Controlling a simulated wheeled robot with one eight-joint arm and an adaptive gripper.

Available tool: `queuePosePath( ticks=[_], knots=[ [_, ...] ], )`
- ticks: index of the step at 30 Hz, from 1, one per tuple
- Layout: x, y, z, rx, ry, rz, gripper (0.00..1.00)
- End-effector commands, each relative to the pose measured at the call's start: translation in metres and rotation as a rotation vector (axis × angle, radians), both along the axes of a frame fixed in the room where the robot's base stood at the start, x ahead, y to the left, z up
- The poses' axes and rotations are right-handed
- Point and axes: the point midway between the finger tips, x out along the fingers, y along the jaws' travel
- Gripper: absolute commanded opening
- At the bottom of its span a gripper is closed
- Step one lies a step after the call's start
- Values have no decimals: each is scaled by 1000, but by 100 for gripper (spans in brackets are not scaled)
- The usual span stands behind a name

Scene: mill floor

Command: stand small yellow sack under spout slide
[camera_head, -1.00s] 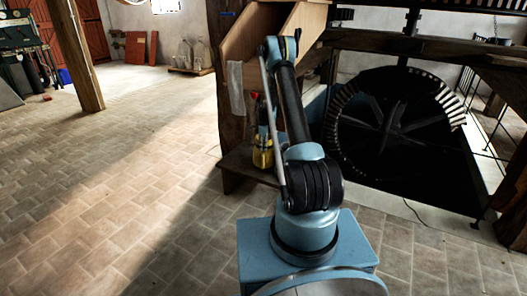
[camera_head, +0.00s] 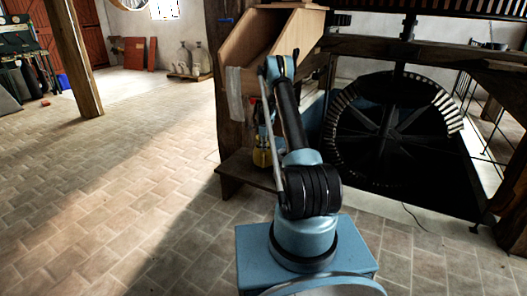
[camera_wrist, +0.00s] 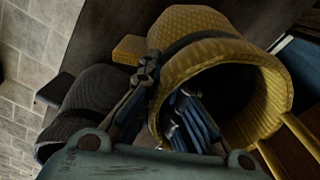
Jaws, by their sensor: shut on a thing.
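A yellow woven sack (camera_wrist: 215,45) with a dark band around it fills the upper right of the wrist view, its open round mouth facing the camera. My gripper (camera_wrist: 165,95) is shut on its rim, one finger outside the wall and one inside the mouth. In the head view a little of the yellow sack (camera_head: 262,157) shows beside my arm, low in front of the wooden spout slide (camera_head: 265,38). My arm hides most of it there. I cannot tell whether its base touches the wooden step below.
A dark grey sack (camera_wrist: 90,105) stands beside the yellow one in the wrist view. A low wooden step (camera_head: 238,167) lies below the slide. A large dark gear wheel (camera_head: 385,130) is at the right.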

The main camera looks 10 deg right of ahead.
Motion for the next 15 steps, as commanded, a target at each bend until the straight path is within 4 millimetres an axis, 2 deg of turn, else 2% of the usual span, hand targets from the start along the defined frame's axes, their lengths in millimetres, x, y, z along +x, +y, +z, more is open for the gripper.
queuePosePath(
  ticks=[8, 15],
  knots=[
    [22, -5, -2, 0, 0, -1, 0],
    [21, -5, -15, 0, 0, 0, 0]
  ],
)
